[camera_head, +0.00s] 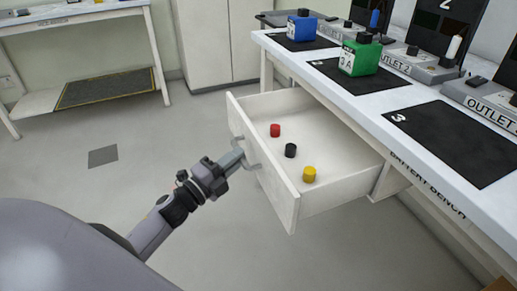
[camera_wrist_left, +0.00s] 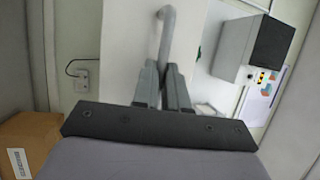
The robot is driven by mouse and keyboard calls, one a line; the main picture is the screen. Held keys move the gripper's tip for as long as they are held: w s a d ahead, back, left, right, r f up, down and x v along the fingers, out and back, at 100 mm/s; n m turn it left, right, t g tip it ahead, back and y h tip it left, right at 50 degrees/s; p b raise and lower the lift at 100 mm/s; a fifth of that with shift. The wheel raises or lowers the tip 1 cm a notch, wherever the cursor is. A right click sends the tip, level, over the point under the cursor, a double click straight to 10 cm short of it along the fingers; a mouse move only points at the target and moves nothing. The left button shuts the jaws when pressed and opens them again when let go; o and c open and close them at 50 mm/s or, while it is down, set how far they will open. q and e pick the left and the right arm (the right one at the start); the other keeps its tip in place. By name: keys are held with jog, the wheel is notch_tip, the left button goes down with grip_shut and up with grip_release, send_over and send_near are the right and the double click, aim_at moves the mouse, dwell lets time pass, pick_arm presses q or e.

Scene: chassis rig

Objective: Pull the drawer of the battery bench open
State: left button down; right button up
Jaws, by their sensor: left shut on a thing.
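The white drawer (camera_head: 335,190) of the battery bench (camera_head: 372,110) stands well open, drawn out toward the left. A red cap (camera_head: 275,130), a black cap (camera_head: 290,151) and a yellow cap (camera_head: 309,174) lie inside it. My left gripper (camera_head: 238,157) is at the drawer front, shut on the grey bar handle (camera_head: 252,160). In the left wrist view the fingers (camera_wrist_left: 163,82) close around the handle (camera_wrist_left: 164,35). My right gripper is not in view.
On the bench top stand a blue battery (camera_head: 301,27), a green battery (camera_head: 360,55) and outlet units (camera_head: 420,65). A black mat (camera_head: 455,140) marked 3 is empty. A second bench (camera_head: 75,20) stands at the back left. The floor left of the drawer is clear.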

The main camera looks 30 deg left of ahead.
pick_arm(q)
jog(key=s+a, duration=0.1)
jog(key=s, duration=0.1)
jog(key=s+a, duration=0.2)
jog(key=shift+a, duration=0.1)
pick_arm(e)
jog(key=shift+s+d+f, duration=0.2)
pick_arm(q)
jog(key=c, duration=1.2)
grip_release()
jog(key=shift+o, duration=0.2)
